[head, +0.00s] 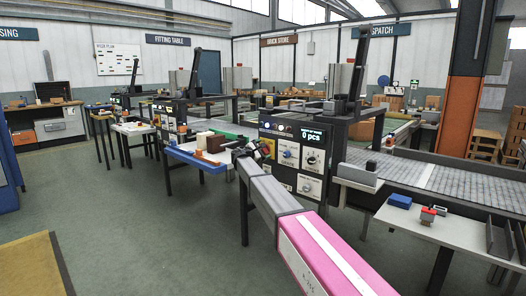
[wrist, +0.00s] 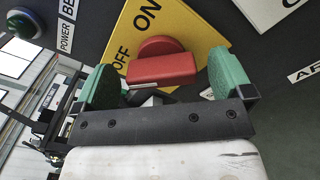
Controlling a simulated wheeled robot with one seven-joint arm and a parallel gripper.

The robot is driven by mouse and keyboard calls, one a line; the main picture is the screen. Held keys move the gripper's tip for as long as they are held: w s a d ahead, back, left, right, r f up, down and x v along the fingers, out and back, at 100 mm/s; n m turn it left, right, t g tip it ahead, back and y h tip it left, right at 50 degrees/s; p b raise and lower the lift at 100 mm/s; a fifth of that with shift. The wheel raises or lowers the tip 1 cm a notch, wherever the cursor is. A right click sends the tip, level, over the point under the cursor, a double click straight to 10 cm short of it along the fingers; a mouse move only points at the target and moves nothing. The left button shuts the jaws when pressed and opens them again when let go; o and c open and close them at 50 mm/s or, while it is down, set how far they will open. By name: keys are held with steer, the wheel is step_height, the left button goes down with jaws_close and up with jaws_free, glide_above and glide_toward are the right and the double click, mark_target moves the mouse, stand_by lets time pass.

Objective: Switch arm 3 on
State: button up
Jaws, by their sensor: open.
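A red rotary switch handle (wrist: 160,68) sits on a yellow plate (wrist: 190,22) marked ON and OFF in the wrist view. My gripper (wrist: 160,80) is open, one green fingertip on each side of the handle. Gaps show between the handle and both fingertips. Which mark the handle points to, I cannot tell for sure. In the head view my gripper (head: 262,150) is at the left part of a dark control panel (head: 302,172) and hides most of the switch there. I see no readable arm number.
A green button (wrist: 22,22) is near POWER. A blue-edged table (head: 205,160) stands left of the panel, a grey conveyor (head: 440,178) right.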

steer(key=shift+w+d, duration=0.2)
steer(key=shift+w, duration=0.1)
steer(key=c, duration=0.9)
